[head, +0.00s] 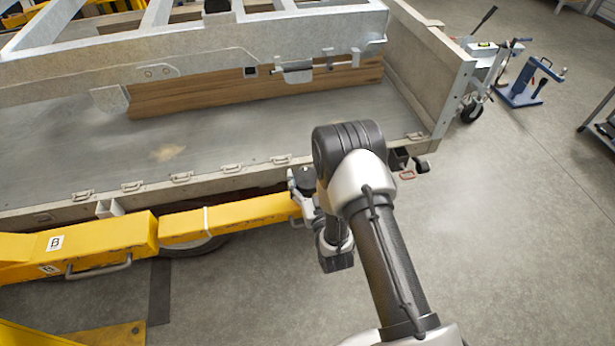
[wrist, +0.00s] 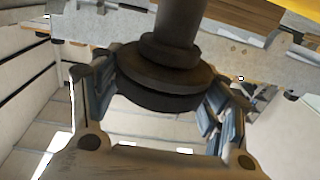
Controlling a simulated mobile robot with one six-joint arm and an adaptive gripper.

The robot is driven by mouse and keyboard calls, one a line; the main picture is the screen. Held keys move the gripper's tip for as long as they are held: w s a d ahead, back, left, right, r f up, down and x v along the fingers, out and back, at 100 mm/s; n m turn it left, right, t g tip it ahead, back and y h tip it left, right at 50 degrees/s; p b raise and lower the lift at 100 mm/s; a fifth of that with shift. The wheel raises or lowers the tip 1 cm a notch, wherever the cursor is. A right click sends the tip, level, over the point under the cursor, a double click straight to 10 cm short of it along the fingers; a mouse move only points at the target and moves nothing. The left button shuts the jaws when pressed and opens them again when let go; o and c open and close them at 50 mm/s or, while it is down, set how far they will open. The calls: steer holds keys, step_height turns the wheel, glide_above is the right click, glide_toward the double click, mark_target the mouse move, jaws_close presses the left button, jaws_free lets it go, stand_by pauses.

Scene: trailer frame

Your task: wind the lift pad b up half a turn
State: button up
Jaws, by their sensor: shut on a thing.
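The lift pad b shows in the wrist view as a dark round disc (wrist: 160,88) on a thick dark stem. My gripper (wrist: 168,80) has one finger on each side of the disc and is shut on its rim. In the head view, my gripper (head: 301,192) is at the right end of the yellow lift arm (head: 240,213), below the trailer's side edge. A dark round top shows there, but my wrist and arm hide much of the pad. A label B (head: 55,243) is on the thicker yellow arm section.
The trailer bed (head: 250,127) and its side rail with several latches lie just behind my gripper. A dark fitting with a red loop (head: 407,174) hangs at the trailer's corner. A blue stand (head: 525,90) is at the back right.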

steer(key=n+g+y+b, duration=0.1)
steer(key=n+y, duration=0.1)
steer(key=y, duration=0.1)
steer(key=n+g+y+b, duration=0.2)
steer(key=y, duration=0.1)
steer(key=shift+w+d+f+n, duration=0.1)
steer(key=shift+w+d+n, duration=0.1)
steer(key=shift+n, duration=0.1)
steer(key=n+g+y+b, duration=0.2)
steer(key=g, duration=0.1)
steer(key=n+g+y+b, duration=0.2)
steer(key=n+g+y, duration=0.1)
steer(key=g, duration=0.1)
steer(key=shift+s+a+f+b, duration=0.1)
steer(key=shift+a+b, duration=0.05)
steer(key=shift+b, duration=0.2)
steer(key=n+g+b, duration=0.1)
steer(key=n+g, duration=0.1)
steer(key=g, duration=0.1)
steer(key=n+g+y+b, duration=0.1)
steer(key=n+g, duration=0.1)
steer(key=g, duration=0.1)
steer(key=n+g, duration=0.2)
steer(key=g, duration=0.1)
steer(key=n+g, duration=0.2)
steer(key=g, duration=0.1)
steer(key=shift+s+a, duration=0.1)
steer(key=shift+s, duration=0.1)
